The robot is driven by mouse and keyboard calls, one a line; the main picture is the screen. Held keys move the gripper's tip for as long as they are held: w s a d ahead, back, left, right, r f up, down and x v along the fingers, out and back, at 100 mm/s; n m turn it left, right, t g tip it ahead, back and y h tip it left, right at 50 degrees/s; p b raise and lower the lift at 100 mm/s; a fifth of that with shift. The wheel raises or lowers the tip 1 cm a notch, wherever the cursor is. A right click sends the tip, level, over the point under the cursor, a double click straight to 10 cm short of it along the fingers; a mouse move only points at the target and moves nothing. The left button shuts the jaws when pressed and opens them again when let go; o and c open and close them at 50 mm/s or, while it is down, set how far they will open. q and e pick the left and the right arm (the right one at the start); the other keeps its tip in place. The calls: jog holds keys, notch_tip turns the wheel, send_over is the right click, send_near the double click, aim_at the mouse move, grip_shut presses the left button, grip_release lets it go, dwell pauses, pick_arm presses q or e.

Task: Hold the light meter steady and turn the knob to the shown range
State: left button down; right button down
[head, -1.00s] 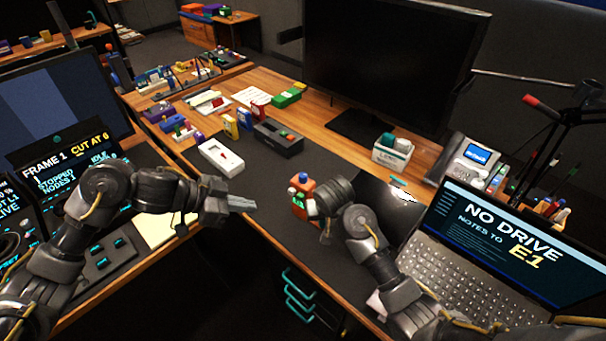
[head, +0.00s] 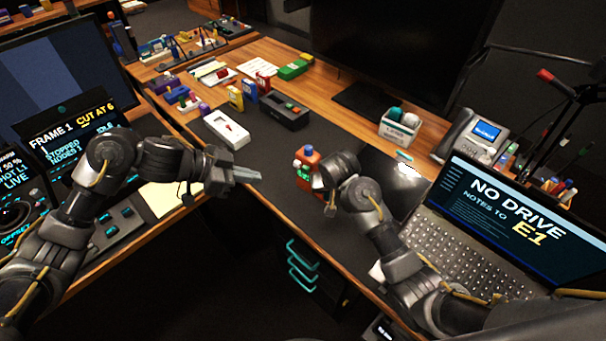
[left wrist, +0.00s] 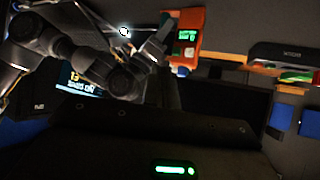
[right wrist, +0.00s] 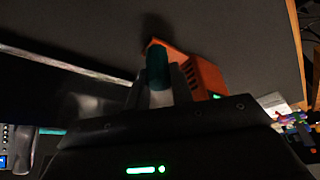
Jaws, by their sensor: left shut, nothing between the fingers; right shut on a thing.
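The light meter is an orange handheld device (head: 306,170) with a green-lit display and a blue top. It stands on the dark mat near the desk's front edge. The knob's setting is too small to read.
A laptop (head: 508,225) reading "NO DRIVE NOTES TO E1" is at right. A white box-like device (head: 227,130) and a black one (head: 284,111) lie behind the meter. A telephone (head: 474,137) stands at back right. The mat between my left gripper and the meter is clear.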

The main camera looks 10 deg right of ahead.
pick_arm(q)
jog(key=c, duration=2.1)
grip_release()
jog(key=shift+o, duration=1.3)
jog(key=shift+s+f, duration=0.15)
jog(key=shift+f, duration=0.15)
jog(key=o, duration=0.5)
jog(key=shift+n+g, duration=0.3)
jog(key=shift+n, duration=0.1)
jog(key=f, duration=0.1)
jog(key=s+d+f, duration=0.1)
jog(key=f, duration=0.1)
jog(key=s+f, duration=0.1)
jog(key=shift+d+f, duration=0.15)
jog(key=shift+c, duration=0.2)
jog(key=shift+o, duration=0.5)
jog(key=shift+n+t+h, duration=0.4)
jog(key=shift+n+h, duration=0.2)
jog(key=shift+h, duration=0.3)
jog(key=x, duration=0.4)
jog(key=shift+a+f, duration=0.25)
jog(key=shift+f, duration=0.15)
jog(key=n+t+h, duration=0.1)
jog(key=t+h, duration=0.2)
jog(key=t, duration=0.3)
send_near(305, 151)
jog(key=x, duration=1.1)
jog(key=shift+d+f, duration=0.1)
grip_shut()
